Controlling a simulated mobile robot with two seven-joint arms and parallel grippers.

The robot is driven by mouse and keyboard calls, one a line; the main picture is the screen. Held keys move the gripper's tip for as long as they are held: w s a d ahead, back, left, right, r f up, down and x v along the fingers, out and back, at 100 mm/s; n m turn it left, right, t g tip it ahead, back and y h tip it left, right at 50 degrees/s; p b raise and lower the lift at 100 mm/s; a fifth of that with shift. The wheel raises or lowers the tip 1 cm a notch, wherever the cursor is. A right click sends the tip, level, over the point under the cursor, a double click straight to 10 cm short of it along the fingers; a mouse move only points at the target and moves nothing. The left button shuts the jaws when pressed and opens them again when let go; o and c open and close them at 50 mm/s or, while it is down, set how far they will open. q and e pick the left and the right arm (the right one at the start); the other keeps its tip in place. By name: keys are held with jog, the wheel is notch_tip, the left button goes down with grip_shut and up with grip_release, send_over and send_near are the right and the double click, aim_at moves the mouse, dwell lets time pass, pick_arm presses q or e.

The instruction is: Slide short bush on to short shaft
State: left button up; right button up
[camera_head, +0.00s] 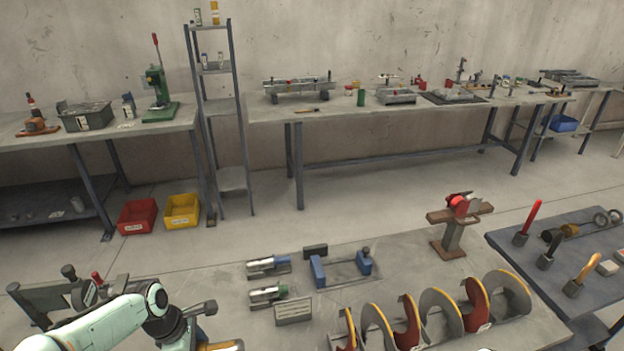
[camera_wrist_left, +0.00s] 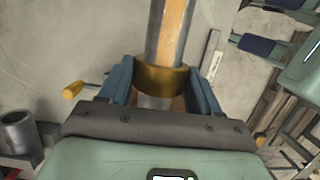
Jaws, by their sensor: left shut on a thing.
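In the left wrist view a brass-coloured bush (camera_wrist_left: 160,77) sits between the two blue fingers of my left gripper (camera_wrist_left: 162,86), which is shut on it. A grey shaft (camera_wrist_left: 168,32) with a tan-orange reflection runs up the picture above the bush and appears to pass through it. A short grey length shows below the bush, near my palm. How far the bush is along the shaft is hard to tell. In the head view my left arm reaches in at the bottom left, and its gripper is mostly cut off by the lower edge. My right gripper is in neither view.
A grey cylinder (camera_wrist_left: 18,130) and a yellow-handled crank (camera_wrist_left: 73,90) are near my left gripper. Open floor lies behind the near bench.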

pick_arm(q)
jog(key=shift+s+a, duration=0.15)
jog(key=shift+a, duration=0.55)
jog(key=shift+s+a, duration=0.15)
jog(key=shift+a, duration=0.55)
jog(key=o, duration=1.2)
